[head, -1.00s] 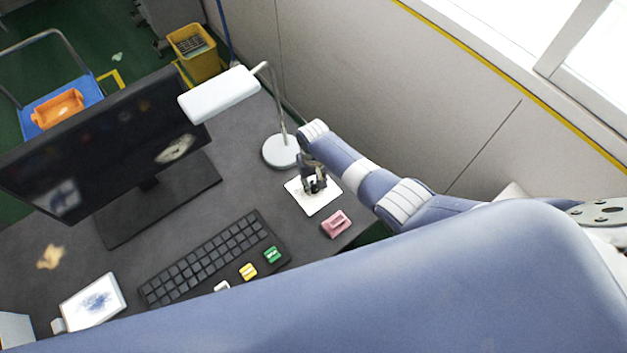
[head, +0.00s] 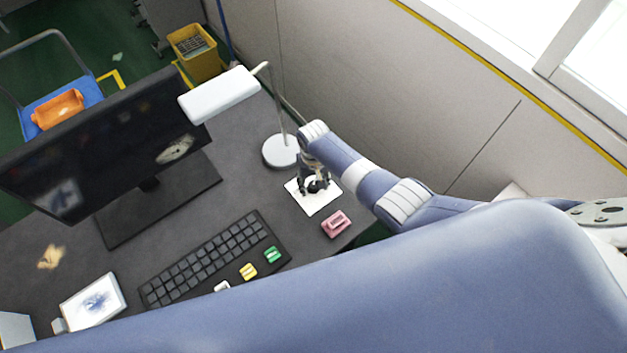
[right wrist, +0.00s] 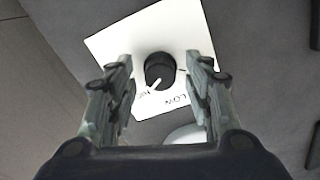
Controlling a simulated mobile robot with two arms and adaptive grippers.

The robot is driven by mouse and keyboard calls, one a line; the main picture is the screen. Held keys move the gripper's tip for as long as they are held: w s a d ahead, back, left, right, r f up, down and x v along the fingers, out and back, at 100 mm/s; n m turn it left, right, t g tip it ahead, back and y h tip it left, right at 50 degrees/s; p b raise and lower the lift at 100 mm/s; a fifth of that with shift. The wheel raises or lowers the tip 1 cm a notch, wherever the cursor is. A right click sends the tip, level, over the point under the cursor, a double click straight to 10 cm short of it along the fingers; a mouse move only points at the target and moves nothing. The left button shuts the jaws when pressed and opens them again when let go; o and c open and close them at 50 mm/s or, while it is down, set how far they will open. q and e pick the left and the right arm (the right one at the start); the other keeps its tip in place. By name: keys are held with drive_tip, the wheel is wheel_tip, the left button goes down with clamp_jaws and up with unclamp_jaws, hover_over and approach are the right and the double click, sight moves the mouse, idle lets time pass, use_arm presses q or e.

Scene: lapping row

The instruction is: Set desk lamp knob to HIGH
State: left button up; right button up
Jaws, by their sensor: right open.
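The lamp's black knob (right wrist: 160,68) sits on a white plate (right wrist: 112,45) in the right wrist view. Its white pointer line faces down-left, toward a partly hidden label beside the left finger. The word LOW is printed to the right of that label. My right gripper (right wrist: 160,90) is open, with one finger on each side of the knob and gaps between. In the head view the right gripper (head: 314,183) is over the white plate (head: 318,207), in front of the desk lamp (head: 220,95) with its round base (head: 281,151). My left gripper is not in view.
A pink block (head: 336,223) lies close to the plate near the desk edge. A keyboard (head: 205,262), yellow block (head: 248,271) and green block (head: 271,254) lie to the left. A monitor (head: 100,140) stands at left. The wall is behind the lamp.

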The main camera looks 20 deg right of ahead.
sight(314, 185)
wheel_tip(314, 185, up, 12)
idle(0.7)
drive_tip(key=shift+s, duration=0.1)
idle(0.4)
